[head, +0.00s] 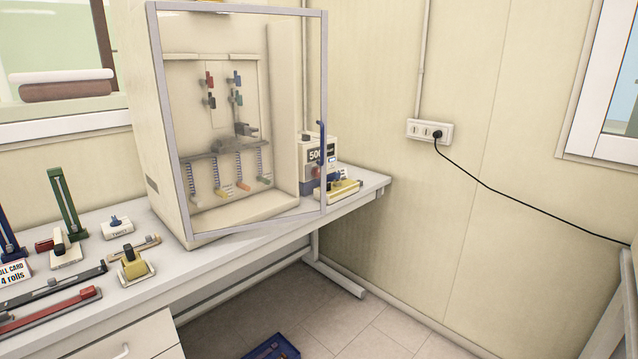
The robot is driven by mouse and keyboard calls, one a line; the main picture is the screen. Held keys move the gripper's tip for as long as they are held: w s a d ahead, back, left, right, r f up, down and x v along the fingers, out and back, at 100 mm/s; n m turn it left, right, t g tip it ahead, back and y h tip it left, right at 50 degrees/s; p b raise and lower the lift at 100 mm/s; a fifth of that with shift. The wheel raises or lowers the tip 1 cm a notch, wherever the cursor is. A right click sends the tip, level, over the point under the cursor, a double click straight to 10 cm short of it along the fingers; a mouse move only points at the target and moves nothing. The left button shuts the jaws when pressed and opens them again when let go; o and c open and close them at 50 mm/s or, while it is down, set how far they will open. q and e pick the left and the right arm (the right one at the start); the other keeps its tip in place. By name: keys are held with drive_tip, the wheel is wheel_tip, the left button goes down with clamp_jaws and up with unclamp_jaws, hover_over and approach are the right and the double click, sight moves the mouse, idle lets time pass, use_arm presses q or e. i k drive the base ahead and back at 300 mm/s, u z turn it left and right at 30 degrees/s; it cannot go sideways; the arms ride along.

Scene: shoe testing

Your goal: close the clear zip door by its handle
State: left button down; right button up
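The clear door (240,9) is a see-through panel in a grey frame on the front of a beige cabinet (135,90). It looks hinged at the left and stands ajar, with its right edge swung out from the cabinet front. A blue upright handle (322,150) is on the door's right edge. Inside the cabinet, several coloured clips and hanging scale strips show through the panel. Neither of my grippers is in view.
The cabinet stands on a white bench (215,262). A box-shaped device marked "500" (318,160) sits right of the cabinet. Several small tools and a yellow clamp (134,264) lie on the bench at left. A blue tray (272,348) is on the floor.

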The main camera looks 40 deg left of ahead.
sight(152, 6)
drive_tip(key=z, duration=0.3)
drive_tip(key=i, duration=0.95)
drive_tip(key=u, duration=0.55)
